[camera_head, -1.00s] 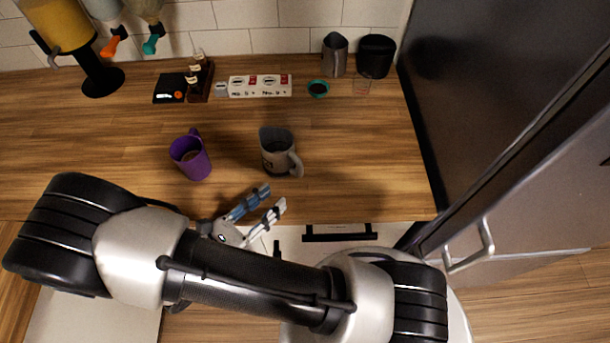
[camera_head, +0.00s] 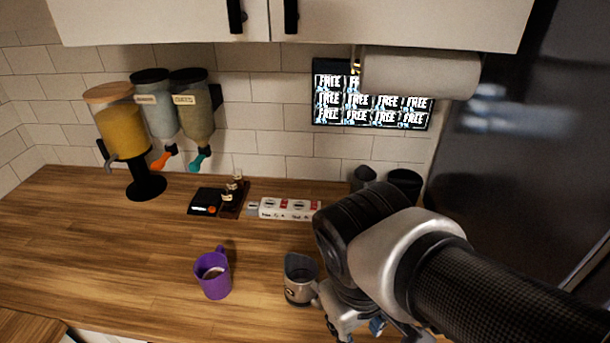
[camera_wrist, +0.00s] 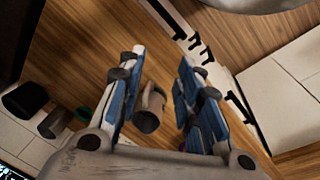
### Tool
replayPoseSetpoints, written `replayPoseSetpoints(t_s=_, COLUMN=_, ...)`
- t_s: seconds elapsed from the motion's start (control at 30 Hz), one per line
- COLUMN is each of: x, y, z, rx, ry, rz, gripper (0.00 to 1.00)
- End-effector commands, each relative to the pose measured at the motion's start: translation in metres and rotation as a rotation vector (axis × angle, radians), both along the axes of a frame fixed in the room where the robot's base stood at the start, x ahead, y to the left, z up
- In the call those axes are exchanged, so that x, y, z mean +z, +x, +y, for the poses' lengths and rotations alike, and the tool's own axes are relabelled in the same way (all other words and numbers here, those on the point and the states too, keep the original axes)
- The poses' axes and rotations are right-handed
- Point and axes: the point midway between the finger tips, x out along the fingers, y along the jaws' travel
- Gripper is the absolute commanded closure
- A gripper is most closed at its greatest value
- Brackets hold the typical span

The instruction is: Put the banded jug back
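My gripper is partly hidden at the bottom of the head view. In the wrist view my gripper (camera_wrist: 162,57) is open, with blue-padded fingers spread apart and nothing held. The grey jug (camera_wrist: 150,110) shows beyond and between the fingers, apart from them as far as I can tell. A second, metal-grey jug (camera_head: 362,180) stands at the back by the wall.
A purple mug (camera_head: 213,277) stands left of the grey jug. A black container (camera_head: 405,184) is at the back right. A small scale (camera_head: 206,202), bottles (camera_head: 233,190) and a white labelled strip (camera_head: 290,209) line the back. Dispensers (camera_head: 124,140) stand left. The counter's left front is clear.

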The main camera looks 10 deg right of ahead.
Motion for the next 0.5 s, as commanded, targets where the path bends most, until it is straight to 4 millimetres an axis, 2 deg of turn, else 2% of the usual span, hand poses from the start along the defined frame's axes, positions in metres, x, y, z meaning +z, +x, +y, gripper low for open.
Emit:
replayPoseSetpoints(t_s=0.03, x=0.010, y=-0.002, z=-0.002, rx=-0.062, ry=0.049, rz=-0.080, gripper=0.68)
replayPoseSetpoints(t_s=0.2, x=0.030, y=-0.005, z=-0.003, rx=-0.185, ry=0.155, rz=-0.255, gripper=0.68)
replayPoseSetpoints(t_s=0.5, x=0.037, y=-0.005, z=-0.003, rx=-0.227, ry=0.191, rz=-0.320, gripper=0.68)
